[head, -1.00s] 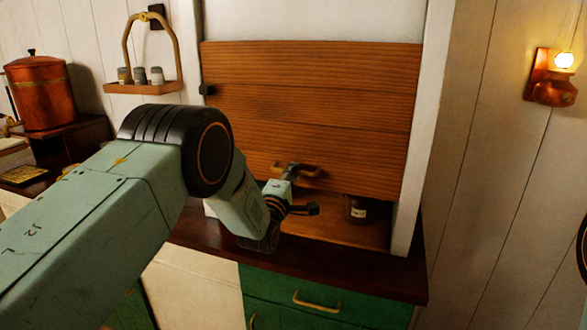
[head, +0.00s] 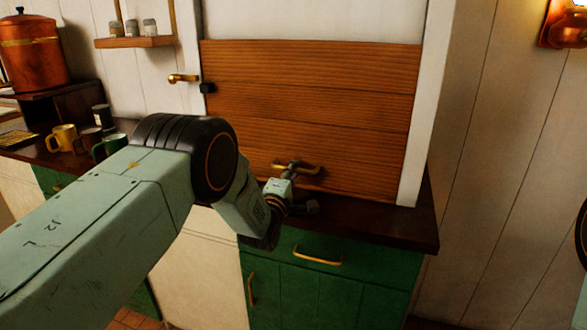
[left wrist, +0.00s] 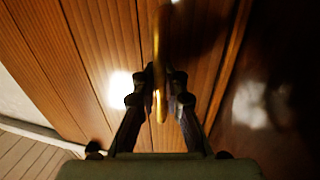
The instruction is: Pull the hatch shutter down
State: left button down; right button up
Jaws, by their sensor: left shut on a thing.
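The hatch shutter (head: 310,100) is a panel of brown wooden slats in a white frame. Its lower edge is at the dark counter, and no opening shows under it; I cannot tell whether a thin gap is left. A brass bar handle (head: 312,171) sits low on the shutter. My left gripper (head: 290,168) is shut on this handle. In the left wrist view the fingers (left wrist: 160,85) stand on both sides of the handle (left wrist: 161,45), with the slats (left wrist: 100,50) behind. My right gripper is out of view.
The dark counter (head: 380,222) runs below the shutter, over green drawers (head: 330,275). Mugs (head: 62,138) and a copper pot (head: 32,50) stand at the left. A small shelf (head: 135,42) holds jars. A brass hook (head: 183,78) and a black knob (head: 207,88) are beside the shutter.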

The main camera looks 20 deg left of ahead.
pick_arm(q)
jog(key=shift+s+f, duration=0.2)
jog(key=shift+f, duration=0.25)
jog(key=c, duration=1.7)
grip_release()
jog(key=shift+o, duration=1.3)
jog(key=shift+w, duration=0.15)
jog(key=shift+r, duration=0.1)
jog(key=shift+r, duration=0.1)
jog(key=s+f, duration=0.2)
jog(key=s, duration=1)
jog(key=shift+a+f, duration=0.2)
jog(key=shift+a, duration=0.05)
jog(key=shift+w, duration=0.1)
jog(key=shift+f, duration=0.1)
